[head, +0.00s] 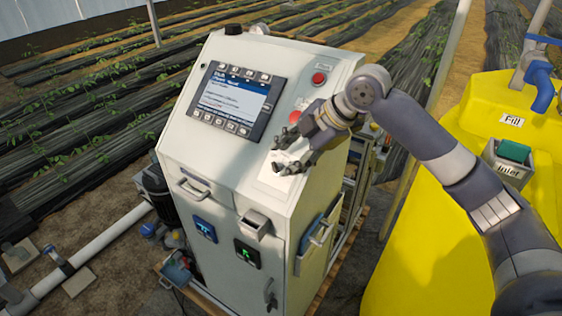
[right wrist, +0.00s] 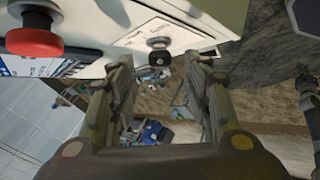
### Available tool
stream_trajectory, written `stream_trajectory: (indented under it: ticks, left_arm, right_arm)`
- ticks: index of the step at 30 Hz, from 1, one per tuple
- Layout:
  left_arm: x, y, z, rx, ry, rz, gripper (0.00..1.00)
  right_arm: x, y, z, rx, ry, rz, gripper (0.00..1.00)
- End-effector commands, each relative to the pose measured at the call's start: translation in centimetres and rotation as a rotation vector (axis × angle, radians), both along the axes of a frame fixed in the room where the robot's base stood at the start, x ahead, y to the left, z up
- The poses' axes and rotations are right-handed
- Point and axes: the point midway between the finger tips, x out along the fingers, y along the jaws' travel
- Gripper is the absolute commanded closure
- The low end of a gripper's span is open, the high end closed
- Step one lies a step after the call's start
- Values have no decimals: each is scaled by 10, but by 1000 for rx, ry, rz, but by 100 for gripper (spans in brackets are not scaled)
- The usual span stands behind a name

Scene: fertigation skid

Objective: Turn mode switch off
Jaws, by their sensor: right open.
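The mode switch appears to be the small black knob (right wrist: 159,56) on a pale labelled plate in the right wrist view; its lettering is too blurred to read. In the head view the pale plate (head: 268,180) sits low on the cabinet's sloped panel, and my gripper hides most of it, so I cannot make out the knob there. My right gripper (head: 279,152) is open just over this plate. In the right wrist view its fingers (right wrist: 168,68) are spread, with the knob beyond and between their tips, apparently apart from them. My left gripper is not in view.
A red mushroom button (right wrist: 34,36) stands out close to the right gripper. The cabinet (head: 228,150) carries a lit screen (head: 234,98) and another red button (head: 319,77). A yellow tank (head: 425,225) stands to the right, below my right arm.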

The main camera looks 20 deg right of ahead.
Motion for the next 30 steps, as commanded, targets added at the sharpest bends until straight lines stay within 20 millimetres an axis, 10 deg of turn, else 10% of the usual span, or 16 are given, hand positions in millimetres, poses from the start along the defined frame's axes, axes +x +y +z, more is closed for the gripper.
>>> stream_trajectory:
  ticks: [12,30]
  left_arm:
    - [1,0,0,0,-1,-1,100]
    - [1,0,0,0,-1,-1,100]
  right_arm:
    - [-29,-32,60,-1,0,0,55]
    - [-32,-34,64,-1,0,1,55]
